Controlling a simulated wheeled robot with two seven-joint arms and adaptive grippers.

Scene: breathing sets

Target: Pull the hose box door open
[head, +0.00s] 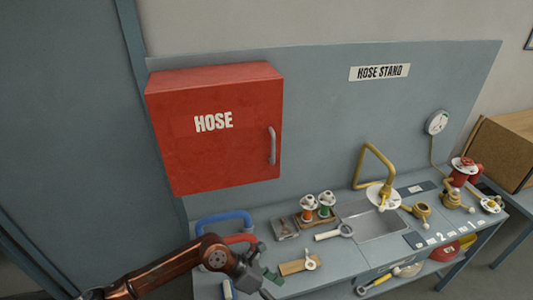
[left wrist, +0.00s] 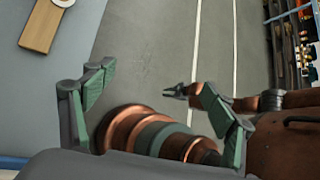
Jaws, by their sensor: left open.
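The red hose box (head: 215,130) hangs on the blue-grey panel, and its door is closed with white HOSE lettering. A grey vertical handle (head: 272,146) sits on the right side of the door. My left gripper (head: 264,274) is low over the left end of the bench, below the box and apart from the handle. In the left wrist view its green-padded fingers (left wrist: 165,112) are spread wide with nothing between them.
The bench (head: 350,262) carries a blue hose loop (head: 224,218), a wooden block (head: 298,264), small valves, a sink (head: 378,225) and a brass tap (head: 373,165). A gauge (head: 437,122) hangs at the right. The space before the door is clear.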

